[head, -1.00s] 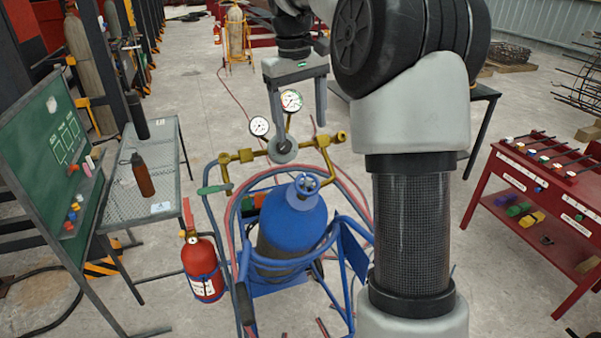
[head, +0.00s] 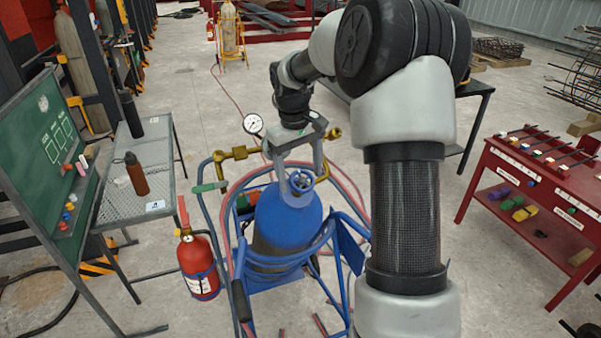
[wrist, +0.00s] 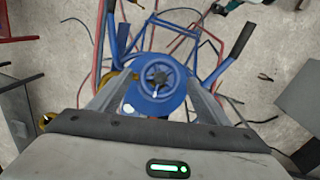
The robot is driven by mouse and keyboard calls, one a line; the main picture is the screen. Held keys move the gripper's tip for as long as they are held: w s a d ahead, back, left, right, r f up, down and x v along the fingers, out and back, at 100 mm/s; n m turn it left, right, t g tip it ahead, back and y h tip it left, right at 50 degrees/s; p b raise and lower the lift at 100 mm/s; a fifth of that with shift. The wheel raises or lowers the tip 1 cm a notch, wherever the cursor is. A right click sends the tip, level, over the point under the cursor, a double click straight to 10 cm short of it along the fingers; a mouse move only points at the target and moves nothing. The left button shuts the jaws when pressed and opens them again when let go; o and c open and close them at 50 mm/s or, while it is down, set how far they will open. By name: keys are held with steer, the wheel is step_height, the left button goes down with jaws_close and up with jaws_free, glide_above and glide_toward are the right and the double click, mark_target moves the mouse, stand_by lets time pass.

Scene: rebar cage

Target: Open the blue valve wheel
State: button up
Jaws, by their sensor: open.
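The blue valve wheel (head: 300,181) sits on top of a blue gas cylinder (head: 287,226) that stands upright in a blue cart. In the wrist view the spoked wheel (wrist: 160,76) shows from above, between the two fingers. My gripper (head: 301,181) is open, pointing down, with one finger on either side of the wheel. It also shows in the wrist view (wrist: 158,88). I cannot tell whether the fingers touch the rim. The gripper body hides part of the brass fittings behind the cylinder.
A pressure gauge (head: 253,124) and brass pipework (head: 232,153) stand close behind the wheel. A mesh table (head: 150,180) is at left, and a red rack table (head: 535,190) at right.

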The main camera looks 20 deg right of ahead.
steer(key=c, duration=1.1)
steer(key=shift+o, duration=0.2)
